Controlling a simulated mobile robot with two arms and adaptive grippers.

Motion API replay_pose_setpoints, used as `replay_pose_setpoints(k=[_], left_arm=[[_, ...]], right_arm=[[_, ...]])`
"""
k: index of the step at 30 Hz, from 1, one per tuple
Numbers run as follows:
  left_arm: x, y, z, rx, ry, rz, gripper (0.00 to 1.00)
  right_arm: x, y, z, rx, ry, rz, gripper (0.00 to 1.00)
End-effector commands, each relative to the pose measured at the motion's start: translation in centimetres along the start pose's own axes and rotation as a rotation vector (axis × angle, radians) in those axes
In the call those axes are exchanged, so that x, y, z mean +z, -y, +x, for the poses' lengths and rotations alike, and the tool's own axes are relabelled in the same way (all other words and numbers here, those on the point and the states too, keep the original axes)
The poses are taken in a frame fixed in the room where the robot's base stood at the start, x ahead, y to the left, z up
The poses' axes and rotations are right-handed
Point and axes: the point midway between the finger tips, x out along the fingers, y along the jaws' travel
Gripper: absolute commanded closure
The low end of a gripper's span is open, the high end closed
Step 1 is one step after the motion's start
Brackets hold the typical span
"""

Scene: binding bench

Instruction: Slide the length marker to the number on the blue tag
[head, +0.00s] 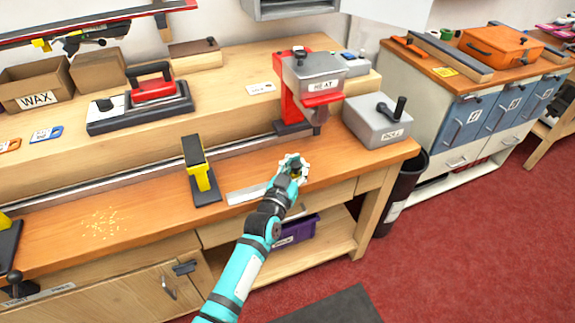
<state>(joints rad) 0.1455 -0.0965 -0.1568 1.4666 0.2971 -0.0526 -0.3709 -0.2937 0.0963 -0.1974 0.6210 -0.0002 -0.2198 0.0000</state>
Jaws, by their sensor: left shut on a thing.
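My left gripper (293,169) reaches over the front of the wooden bench, at the right end of a pale metal scale strip (246,195). It is shut on a small dark piece, which I take to be the length marker; the fingers hide most of it. The scale's right part is hidden behind my gripper and arm, and its numbers are too small to read. A blue tag (47,134) lies on the raised shelf at the left; I cannot read its number. My right gripper is not in view.
A black and yellow clamp stand (201,180) stands just left of the scale. A red HEAT press (309,84) stands behind my gripper, with a grey box (376,122) to its right. A long rail (110,173) runs along the bench. An orange tag (9,145) lies near the blue one.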

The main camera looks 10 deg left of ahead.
Motion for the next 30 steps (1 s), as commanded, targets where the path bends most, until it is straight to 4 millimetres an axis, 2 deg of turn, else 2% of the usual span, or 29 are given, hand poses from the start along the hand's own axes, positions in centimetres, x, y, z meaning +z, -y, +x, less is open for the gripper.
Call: replay_pose_setpoints(k=[1,6,7,11,16,25,30], left_arm=[[1.0,-0.9,-0.3,0.016,0.022,-0.005,1.00],[1.0,-1.0,-0.3,0.016,0.021,-0.007,1.00],[1.0,-1.0,-0.3,0.016,0.021,-0.007,0.91],[0.9,-0.9,-0.3,0.016,0.021,-0.007,0.74],[0.9,-0.8,-0.3,0.014,0.020,-0.006,0.52],[0.7,-0.5,-0.4,0.009,0.015,-0.004,0.51],[0.8,-0.5,-2.2,0.009,0.016,-0.003,0.51]], right_arm=[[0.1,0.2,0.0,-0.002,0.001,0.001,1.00],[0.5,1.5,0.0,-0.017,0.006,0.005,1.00],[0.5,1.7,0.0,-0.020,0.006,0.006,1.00],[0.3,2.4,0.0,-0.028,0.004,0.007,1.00],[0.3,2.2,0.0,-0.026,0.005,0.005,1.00],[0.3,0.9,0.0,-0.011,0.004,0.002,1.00],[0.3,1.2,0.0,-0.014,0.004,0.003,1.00]])
